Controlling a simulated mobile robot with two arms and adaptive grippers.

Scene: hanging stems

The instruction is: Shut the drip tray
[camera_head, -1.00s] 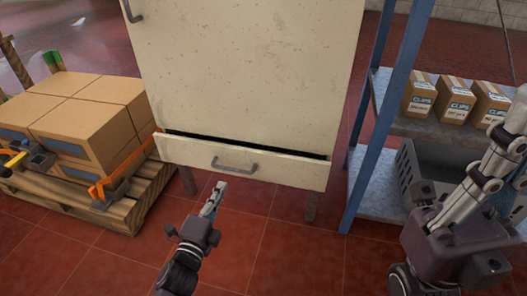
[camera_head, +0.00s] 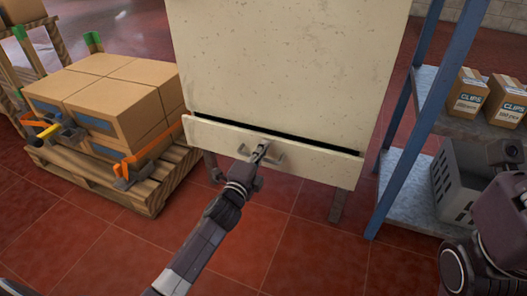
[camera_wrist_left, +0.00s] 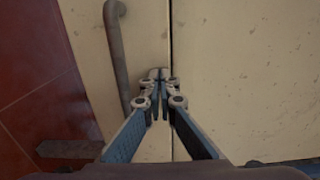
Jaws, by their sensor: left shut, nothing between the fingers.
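The drip tray (camera_head: 325,166) is the low cream drawer front under the cream cabinet (camera_head: 290,65). A dark gap along its top edge shows that it stands slightly out. Its grey bar handle (camera_head: 278,158) is in the middle of the front. My left gripper (camera_head: 262,148) is at the tray front beside the handle, shut and empty. In the left wrist view, the shut fingertips (camera_wrist_left: 158,76) are in front of the tray face close to the gap, with the handle (camera_wrist_left: 117,55) to their left. I cannot tell whether they touch the tray. My right gripper is not discernible.
A pallet (camera_head: 150,188) with strapped cardboard boxes (camera_head: 115,110) stands left of the cabinet. A blue shelf rack (camera_head: 405,130) with clip boxes (camera_head: 467,93) and a grey crate (camera_head: 450,185) stands at the right. Red tiled floor is open in front.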

